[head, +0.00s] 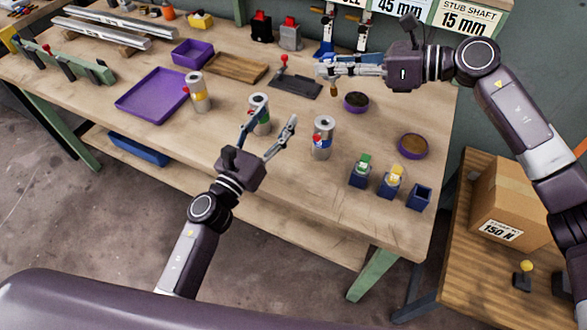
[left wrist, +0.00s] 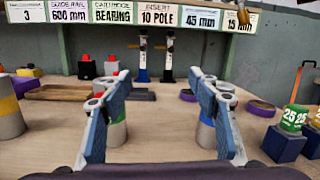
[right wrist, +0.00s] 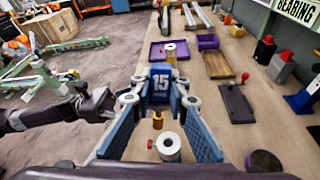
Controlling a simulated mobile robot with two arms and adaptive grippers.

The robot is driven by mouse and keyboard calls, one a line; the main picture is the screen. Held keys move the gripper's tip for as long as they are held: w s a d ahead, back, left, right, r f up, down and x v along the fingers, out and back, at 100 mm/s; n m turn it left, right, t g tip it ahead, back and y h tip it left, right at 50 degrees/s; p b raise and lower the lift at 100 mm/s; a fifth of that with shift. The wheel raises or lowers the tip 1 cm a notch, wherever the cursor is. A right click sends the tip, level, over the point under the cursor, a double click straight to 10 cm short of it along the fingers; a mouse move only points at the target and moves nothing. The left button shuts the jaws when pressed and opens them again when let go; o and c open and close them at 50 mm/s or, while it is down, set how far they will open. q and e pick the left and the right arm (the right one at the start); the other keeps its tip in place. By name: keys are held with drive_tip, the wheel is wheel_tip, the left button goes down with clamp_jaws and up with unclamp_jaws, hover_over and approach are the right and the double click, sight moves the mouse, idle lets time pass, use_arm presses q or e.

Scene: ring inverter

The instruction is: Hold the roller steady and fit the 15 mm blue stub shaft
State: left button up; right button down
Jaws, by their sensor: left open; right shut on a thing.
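The blue stub shaft (right wrist: 160,85), marked 15, is between the fingers of my right gripper (right wrist: 158,102), its brass tip pointing down. In the head view my right gripper (head: 322,70) is shut on it above the back of the bench. Three silver rollers stand upright: left (head: 196,92), middle (head: 259,113) and right (head: 322,138). My left gripper (head: 274,112) is open and empty. In the left wrist view its fingers (left wrist: 160,85) partly hide the middle roller (left wrist: 117,132) and the right roller (left wrist: 206,134), with clear bench between them.
Blue holders at the right front hold a green shaft (head: 364,163) and a yellow shaft (head: 396,174); another holder (head: 419,197) is empty. Purple dishes (head: 356,102), (head: 413,146), a purple tray (head: 150,97) and a red-knobbed lever plate (head: 295,86) lie around.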

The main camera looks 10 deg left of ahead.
sight(317, 146)
use_arm(q)
drive_tip(key=s+d+f+m+g, duration=0.1)
drive_tip(key=s+d+f, duration=0.1)
drive_tip(key=s+d+f+m+g+h, duration=0.1)
drive_tip(key=s+d+f, duration=0.1)
drive_tip(key=s+f, duration=0.1)
drive_tip(key=s+d+f+m+g+h, duration=0.1)
drive_tip(key=s+d+f, duration=0.1)
drive_tip(key=s, duration=0.1)
drive_tip(key=shift+f, duration=0.35)
drive_tip(key=x, duration=1.1)
drive_tip(key=shift+w+d, duration=0.25)
drive_tip(key=shift+w, duration=0.1)
clamp_jaws()
use_arm(e)
drive_tip(key=shift+s+a+f+y, duration=0.25)
drive_tip(key=shift+a+f+y, duration=0.05)
drive_tip(key=shift+a+y, duration=0.2)
drive_tip(key=shift+f+n+t, duration=0.15)
drive_tip(key=shift+n+t, duration=0.15)
drive_tip(key=shift+t, duration=0.1)
drive_tip(key=shift+d+f+t+y, duration=0.2)
drive_tip(key=shift+f+t+y, duration=0.1)
drive_tip(key=shift+t+y, duration=0.3)
drive_tip(key=shift+w+d+f+t, duration=0.1)
drive_tip(key=shift+d+f+t, duration=0.1)
drive_tip(key=shift+d+t, duration=0.35)
drive_tip(key=shift+a, duration=0.1)
